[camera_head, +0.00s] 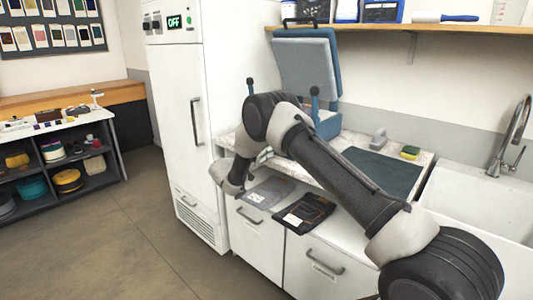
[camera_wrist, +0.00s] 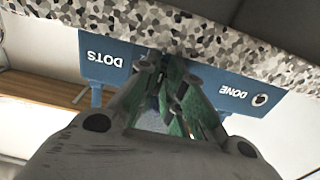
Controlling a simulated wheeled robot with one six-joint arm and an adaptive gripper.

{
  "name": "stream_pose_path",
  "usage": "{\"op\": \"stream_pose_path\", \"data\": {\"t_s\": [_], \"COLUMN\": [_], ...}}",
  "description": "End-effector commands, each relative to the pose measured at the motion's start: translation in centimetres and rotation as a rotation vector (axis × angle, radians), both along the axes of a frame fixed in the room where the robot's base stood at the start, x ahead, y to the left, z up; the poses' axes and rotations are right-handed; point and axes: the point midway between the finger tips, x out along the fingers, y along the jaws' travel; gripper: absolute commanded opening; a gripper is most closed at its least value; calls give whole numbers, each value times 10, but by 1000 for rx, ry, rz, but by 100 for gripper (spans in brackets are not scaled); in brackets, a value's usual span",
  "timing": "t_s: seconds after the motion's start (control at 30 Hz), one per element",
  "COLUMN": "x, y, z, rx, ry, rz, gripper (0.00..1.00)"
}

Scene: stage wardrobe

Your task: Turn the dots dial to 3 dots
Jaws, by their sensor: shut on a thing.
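The blue panel (camera_wrist: 95,72) shows upside down in the wrist view, marked DOTS at left and DONE at right beside a small round button (camera_wrist: 259,100). My gripper (camera_wrist: 168,66) reaches the panel between these words, its green-padded fingers close together. It is shut on the dots dial, which the fingers hide. I cannot read the dial's setting. In the head view the panel's front is hidden by my arm. The blue press (camera_head: 328,124) stands on the counter with its padded lid (camera_head: 305,66) raised.
The speckled counter edge (camera_wrist: 180,22) runs close along my gripper. A dark mat (camera_head: 385,172), a sponge (camera_head: 410,152) and a sink (camera_head: 485,200) lie to the right. A white cabinet (camera_head: 172,110) stands left. The floor at left is clear.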

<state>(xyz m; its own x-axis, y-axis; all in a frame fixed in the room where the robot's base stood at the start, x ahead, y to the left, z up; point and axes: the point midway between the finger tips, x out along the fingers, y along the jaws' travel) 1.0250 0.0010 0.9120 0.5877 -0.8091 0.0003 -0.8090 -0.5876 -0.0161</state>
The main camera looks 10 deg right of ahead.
Motion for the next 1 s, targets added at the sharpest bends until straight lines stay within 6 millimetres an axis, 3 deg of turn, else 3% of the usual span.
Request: {"op": "stream_pose_path", "data": {"t_s": [0.2, 0.23, 0.3, 0.37, 0.73, 1.0], "x": [-1, -1, -1, -1, -3, -34], "y": [0, 0, 0, 0, 5, 49], "z": [-3, -3, -3, -3, -1, -1], "rx": [1, 1, 1, 1, 0, 0], "ry": [6, 6, 6, 4, 2, 3], "rz": [0, 0, 0, 0, 1, 4], "gripper": [0, 12, 24, 31, 31, 31]}}
